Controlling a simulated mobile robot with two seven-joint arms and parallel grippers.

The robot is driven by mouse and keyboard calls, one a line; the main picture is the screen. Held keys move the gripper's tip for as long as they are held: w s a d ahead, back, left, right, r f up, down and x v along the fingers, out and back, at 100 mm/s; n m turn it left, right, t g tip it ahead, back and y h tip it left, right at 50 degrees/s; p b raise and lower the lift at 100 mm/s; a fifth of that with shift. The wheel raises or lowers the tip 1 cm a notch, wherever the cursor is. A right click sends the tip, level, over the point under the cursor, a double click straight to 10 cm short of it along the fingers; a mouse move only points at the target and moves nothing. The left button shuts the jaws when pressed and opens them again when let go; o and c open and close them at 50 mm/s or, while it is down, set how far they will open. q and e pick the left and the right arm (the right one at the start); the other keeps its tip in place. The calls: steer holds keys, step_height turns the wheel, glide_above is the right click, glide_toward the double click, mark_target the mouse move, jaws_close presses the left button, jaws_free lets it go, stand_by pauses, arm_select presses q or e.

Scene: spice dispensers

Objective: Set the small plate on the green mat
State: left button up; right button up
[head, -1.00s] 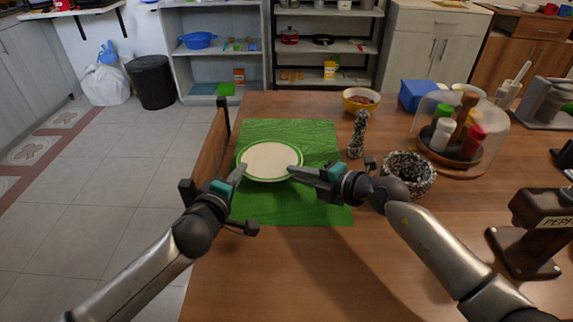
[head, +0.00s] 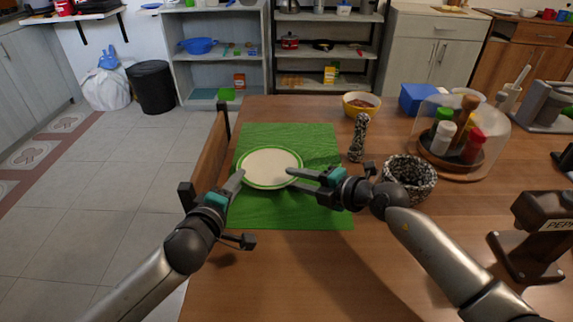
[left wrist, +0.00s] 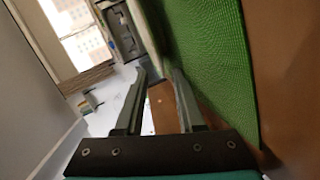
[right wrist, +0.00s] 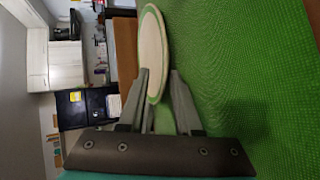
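The small plate (head: 269,167), cream with a green rim, lies flat over the green mat (head: 310,212) and appears to rest on it.
A pepper mill (head: 359,138) and a speckled bowl (head: 409,178) stand close to my right gripper. A yellow bowl (head: 361,104) and a domed spice holder (head: 460,140) are farther back. A wooden chair (head: 208,155) borders the left table edge.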

arm_select(q)
steer(key=shift+v, duration=3)
arm_select(e)
steer(key=shift+s+f, duration=0.15)
steer(key=shift+f, duration=0.15)
arm_select(q)
steer(key=shift+r, duration=0.15)
arm_select(e)
steer(key=v, duration=1.2)
steer(key=shift+r, duration=0.3)
